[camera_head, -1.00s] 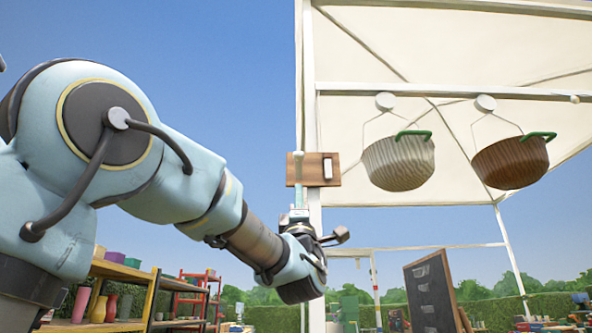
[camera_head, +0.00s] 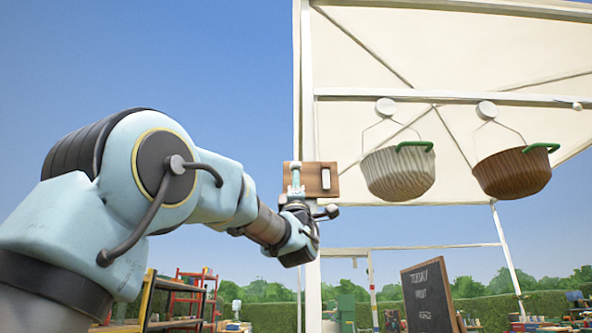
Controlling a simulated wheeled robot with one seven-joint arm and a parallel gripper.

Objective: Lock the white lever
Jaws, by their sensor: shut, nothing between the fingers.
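A wooden plate (camera_head: 313,171) is fixed to the white post of the canopy. A short white upright piece (camera_head: 326,178) sits on its right half and looks like the white lever. A pale upright piece stands at the plate's left side, partly behind my gripper, and its lower part is hidden. My gripper (camera_head: 296,184) points up in front of the plate's left part, left of the white upright piece. It is shut with nothing between the fingers. I cannot tell whether it touches the plate or the pale piece.
A pale basket (camera_head: 398,175) and a brown basket (camera_head: 512,174) hang from the canopy beam (camera_head: 450,96) to the right. A chalkboard (camera_head: 428,298) stands below them. Shelves (camera_head: 187,303) are at lower left. The sky left of the post is open.

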